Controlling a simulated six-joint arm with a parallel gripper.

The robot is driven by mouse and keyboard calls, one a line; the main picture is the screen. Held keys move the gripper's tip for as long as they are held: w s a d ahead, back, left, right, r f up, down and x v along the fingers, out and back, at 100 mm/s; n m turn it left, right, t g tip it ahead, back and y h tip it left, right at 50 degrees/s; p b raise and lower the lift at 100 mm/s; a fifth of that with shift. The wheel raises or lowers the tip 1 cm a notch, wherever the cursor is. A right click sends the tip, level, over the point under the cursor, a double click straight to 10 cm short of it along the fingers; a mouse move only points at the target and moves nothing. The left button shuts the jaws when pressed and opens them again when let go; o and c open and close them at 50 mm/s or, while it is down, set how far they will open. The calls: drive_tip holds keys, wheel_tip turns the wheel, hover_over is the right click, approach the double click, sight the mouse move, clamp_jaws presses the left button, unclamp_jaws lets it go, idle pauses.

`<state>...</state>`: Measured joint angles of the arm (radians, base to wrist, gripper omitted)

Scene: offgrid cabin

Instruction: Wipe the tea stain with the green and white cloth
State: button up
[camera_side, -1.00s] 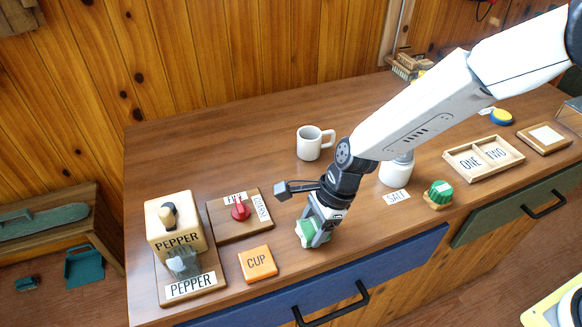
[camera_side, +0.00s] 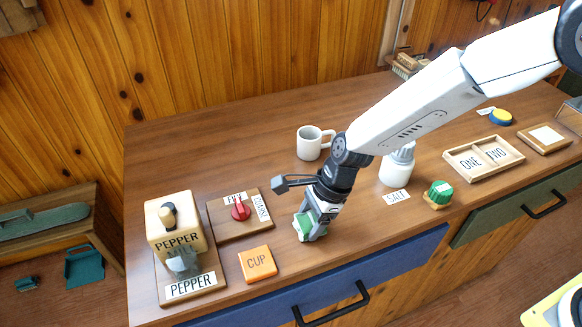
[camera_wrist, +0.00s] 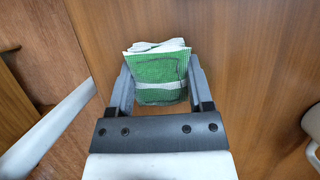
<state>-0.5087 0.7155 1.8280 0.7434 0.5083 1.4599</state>
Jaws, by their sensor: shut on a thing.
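The green and white cloth (camera_side: 303,229) is a small folded bundle at the counter surface, between the orange CUP tile and the white jar. My gripper (camera_side: 308,232) points down and is shut on it. In the wrist view the cloth (camera_wrist: 160,72) sits between the two fingers of my gripper (camera_wrist: 160,90), with a white band across its green face. The cloth seems to touch the wood, though its underside is hidden. No tea stain shows in either view; the cloth and gripper may cover it.
A white mug (camera_side: 310,143) stands behind my gripper. An orange CUP tile (camera_side: 257,263), a red-knob board (camera_side: 240,213) and the PEPPER mill (camera_side: 176,232) are to the left. A white jar (camera_side: 396,170) and a green-topped brush (camera_side: 439,193) are to the right. The counter's front edge is close.

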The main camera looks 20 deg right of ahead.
sight(295, 212)
drive_tip(key=shift+w, duration=0.9)
drive_tip(key=shift+w, duration=0.15)
drive_tip(key=shift+w, duration=0.8)
drive_tip(key=shift+w, duration=0.2)
drive_tip(key=shift+w, duration=0.75)
drive_tip(key=shift+s, duration=0.25)
drive_tip(key=shift+s, duration=0.75)
